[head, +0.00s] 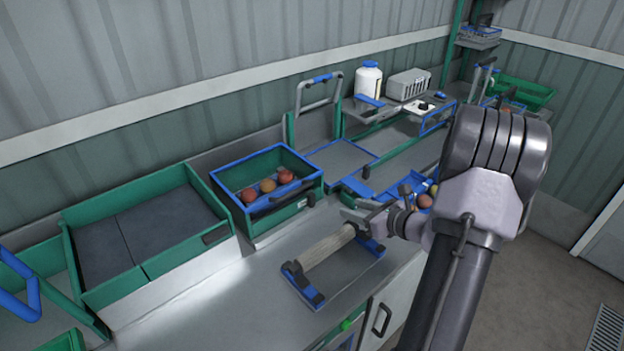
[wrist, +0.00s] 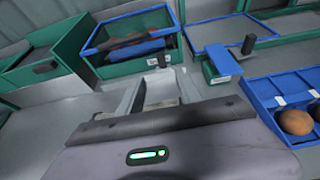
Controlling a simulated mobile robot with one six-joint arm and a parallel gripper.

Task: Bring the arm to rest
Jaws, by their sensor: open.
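My arm reaches in from the lower right in the head view. My gripper (head: 362,217) is above the grey worktop, near the far end of a pale roller (head: 327,246) with blue-and-black end brackets. I cannot tell from this angle whether it touches the roller. In the wrist view my gripper (wrist: 159,92) has its two pale fingers apart, with nothing seen held between them. The fingertips point toward a green crate with a blue rim (wrist: 130,66). Part of the gripper and the bench below it are hidden by the wrist housing.
The blue-rimmed crate (head: 278,215) holds several reddish fruits. An empty two-part green tray (head: 190,256) stands left of it. A blue divided tray (wrist: 265,105) with round fruit lies close on the right. A white bottle (head: 368,80) stands on the back shelf. The front worktop left of the roller is clear.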

